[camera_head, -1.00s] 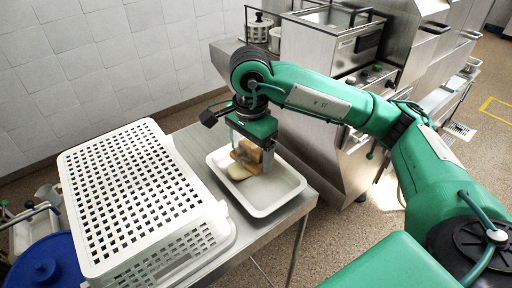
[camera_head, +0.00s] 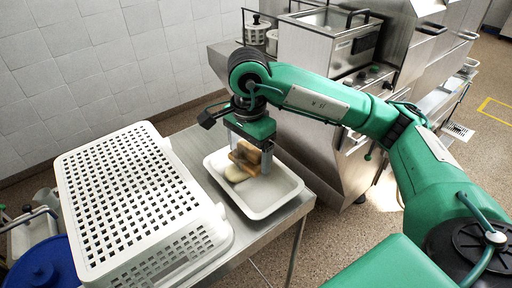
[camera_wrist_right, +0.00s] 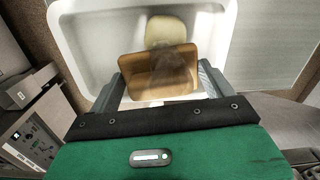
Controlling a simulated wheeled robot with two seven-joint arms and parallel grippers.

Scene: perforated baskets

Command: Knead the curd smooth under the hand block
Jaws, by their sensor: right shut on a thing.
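My right gripper (camera_head: 249,158) is over the white tray (camera_head: 274,204) and shut on the brown hand block (camera_head: 244,160). In the wrist view the block (camera_wrist_right: 137,72) sits between the two fingers, partly see-through blurred in its middle. The pale curd (camera_head: 236,174) lies in the tray under and beside the block. In the wrist view the curd (camera_wrist_right: 172,30) sticks out past the block's far edge. Whether the block touches the curd is hard to tell. My left gripper is not in view.
A large white perforated basket (camera_head: 130,190) stands on the steel table left of the tray. A steel fryer-like unit (camera_head: 318,95) stands behind. A blue lid (camera_head: 45,265) is at the lower left. The tray's right part is bare.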

